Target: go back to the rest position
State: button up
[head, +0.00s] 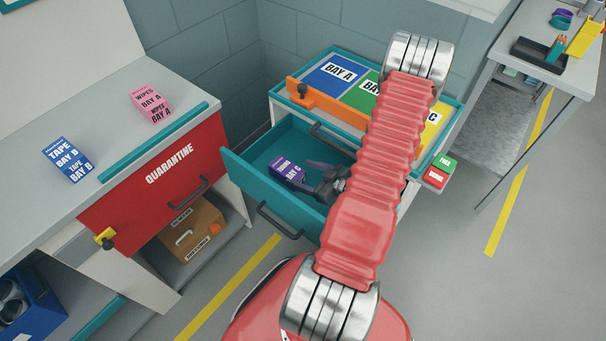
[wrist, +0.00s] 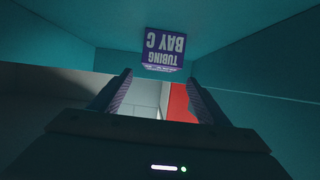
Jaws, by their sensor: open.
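My gripper (head: 322,177) is open and empty, with its fingers over the open teal drawer (head: 234,172) of the bay cabinet. A purple box marked BAY C (head: 288,171) lies in the drawer, just left of my fingertips and apart from them. In the wrist view, my gripper (wrist: 160,88) has its two fingers spread wide. The purple box, reading TUBING BAY C (wrist: 165,50), shows upside down beyond the fingertips. My red arm reaches across the cabinet and hides part of its top and front.
The cabinet top has blue BAY A (head: 338,78), green and yellow sections. At left, a red QUARANTINE drawer (head: 150,170) sits under a counter with a pink wipes box (head: 150,103) and a blue tape box (head: 67,158). A workbench (head: 545,50) stands at right. Floor at right is clear.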

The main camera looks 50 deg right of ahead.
dwell(0.6)
jog(key=w+a+r, duration=0.1)
jog(key=w, duration=0.1)
jog(key=w+a+r+n, duration=0.1)
jog(key=w+r, duration=0.1)
jog(key=w+a+r+n+g, duration=0.1)
jog(key=w+r, duration=0.1)
jog(key=w, duration=0.1)
jog(key=shift+y, duration=0.4)
jog(key=w+r+g+h, duration=0.35)
jog(key=w+r, duration=0.25)
jog(key=r, duration=0.7)
jog(key=s+a+r+m+g+h, duration=0.2)
jog(key=a+r, duration=0.6)
jog(key=r, duration=0.3)
jog(key=s+a+r+y, duration=0.2)
jog(key=s+a+r, duration=0.2)
jog(key=s+a, duration=0.4)
jog(key=s+a+r+g+y, duration=0.1)
jog(key=s+a+r, duration=0.3)
jog(key=s+a, duration=0.4)
jog(key=a+y, duration=0.1)
jog(key=a, duration=0.5)
jog(key=shift+s+r, duration=0.2)
jog(key=shift+r, duration=0.1)
jog(key=shift+g, duration=0.25)
